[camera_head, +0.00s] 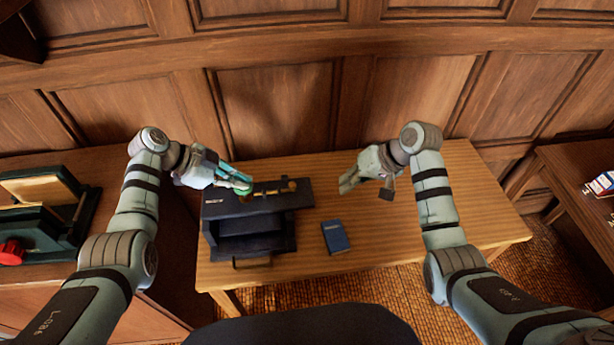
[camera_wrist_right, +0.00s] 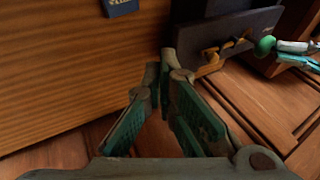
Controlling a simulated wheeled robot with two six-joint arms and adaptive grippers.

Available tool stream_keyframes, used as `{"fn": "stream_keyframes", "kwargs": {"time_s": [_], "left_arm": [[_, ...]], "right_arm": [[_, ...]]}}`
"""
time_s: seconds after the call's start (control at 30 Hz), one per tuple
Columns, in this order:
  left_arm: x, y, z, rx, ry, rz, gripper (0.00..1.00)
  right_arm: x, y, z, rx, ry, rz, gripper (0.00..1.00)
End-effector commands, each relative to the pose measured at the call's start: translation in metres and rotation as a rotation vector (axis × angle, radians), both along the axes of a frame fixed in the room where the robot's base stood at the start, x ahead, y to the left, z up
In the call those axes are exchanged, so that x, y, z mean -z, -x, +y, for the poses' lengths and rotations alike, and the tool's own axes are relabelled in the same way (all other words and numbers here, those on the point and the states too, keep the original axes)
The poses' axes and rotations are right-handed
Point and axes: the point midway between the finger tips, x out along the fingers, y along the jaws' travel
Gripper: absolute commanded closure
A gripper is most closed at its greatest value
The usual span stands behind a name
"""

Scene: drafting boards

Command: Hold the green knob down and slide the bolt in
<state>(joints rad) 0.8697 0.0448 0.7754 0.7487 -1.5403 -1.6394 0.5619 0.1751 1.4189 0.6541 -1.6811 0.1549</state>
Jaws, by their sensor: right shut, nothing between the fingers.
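A dark box-like device (camera_head: 250,226) stands on the left part of the wooden table. A brass bolt (camera_head: 272,191) lies along its upper back part and also shows in the right wrist view (camera_wrist_right: 228,45). A green knob (camera_head: 244,190) is at the bolt's left; in the right wrist view the round knob (camera_wrist_right: 265,45) shows clearly. My left gripper (camera_head: 248,183) has its fingertips at the knob, seemingly touching it; whether its fingers are parted is unclear. My right gripper (camera_head: 346,186) is shut and empty, to the right of the device and apart from the bolt.
A small blue box or book (camera_head: 335,237) lies on the table (camera_head: 400,243), right of the device. The table's right part is clear. Panelled wood stands close behind. A side table at left carries a dark green device with a red knob (camera_head: 12,252).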

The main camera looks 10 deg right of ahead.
Motion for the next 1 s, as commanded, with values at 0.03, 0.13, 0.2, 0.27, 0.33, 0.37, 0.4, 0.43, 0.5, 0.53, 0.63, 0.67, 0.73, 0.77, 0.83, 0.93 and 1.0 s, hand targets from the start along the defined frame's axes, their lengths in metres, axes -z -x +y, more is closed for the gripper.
{"fn": "stream_keyframes", "kwargs": {"time_s": [0.03,0.13,0.2,0.27,0.33,0.37,0.4,0.43,0.5,0.53,0.63,0.67,0.73,0.77,0.83,0.93,1.0], "left_arm": [[0.007,0.004,0.001,0.001,-0.006,0.017,1.00],[0.007,0.004,0.001,0.001,-0.006,0.017,1.00],[0.007,0.004,0.001,0.001,-0.006,0.017,1.00],[0.007,0.004,0.001,0.001,-0.006,0.017,1.00],[0.007,0.004,0.001,0.001,-0.006,0.017,1.00],[0.007,0.004,0.001,0.001,-0.006,0.017,1.00],[0.007,0.004,0.001,0.001,-0.006,0.017,1.00],[0.007,0.004,0.001,0.001,-0.006,0.017,1.00],[0.007,0.004,0.001,0.001,-0.006,0.017,1.00],[0.007,0.004,0.001,0.001,-0.006,0.017,1.00],[0.007,0.004,0.001,0.001,-0.006,0.017,1.00],[0.007,0.004,0.001,0.001,-0.006,0.018,1.00],[0.007,0.004,0.001,0.001,-0.006,0.018,1.00],[0.007,0.004,0.001,0.001,-0.006,0.018,1.00],[0.007,0.004,0.001,0.001,-0.006,0.018,1.00],[0.007,0.004,0.001,0.001,-0.006,0.018,1.00],[0.007,0.004,0.001,0.001,-0.006,0.018,1.00]], "right_arm": [[-0.018,-0.009,0.002,-0.039,0.010,-0.075,1.00],[-0.041,-0.018,0.006,-0.094,0.028,-0.172,1.00],[-0.048,-0.020,0.007,-0.109,0.033,-0.198,1.00],[-0.049,-0.020,0.007,-0.112,0.034,-0.203,1.00],[-0.048,-0.020,0.007,-0.112,0.034,-0.202,1.00],[-0.048,-0.020,0.007,-0.111,0.034,-0.202,1.00],[-0.048,-0.020,0.007,-0.111,0.034,-0.202,1.00],[-0.048,-0.020,0.007,-0.111,0.033,-0.200,1.00],[-0.047,-0.020,0.007,-0.110,0.033,-0.200,1.00],[-0.046,-0.021,0.007,-0.109,0.033,-0.198,1.00],[-0.040,-0.024,0.011,-0.108,0.031,-0.198,1.00],[-0.037,-0.025,0.013,-0.109,0.031,-0.197,1.00],[-0.028,-0.029,0.019,-0.108,0.031,-0.195,1.00],[-0.023,-0.031,0.021,-0.109,0.030,-0.196,1.00],[-0.011,-0.037,0.028,-0.108,0.030,-0.194,1.00],[0.007,-0.045,0.039,-0.109,0.031,-0.194,1.00],[0.019,-0.051,0.046,-0.109,0.030,-0.195,1.00]]}}
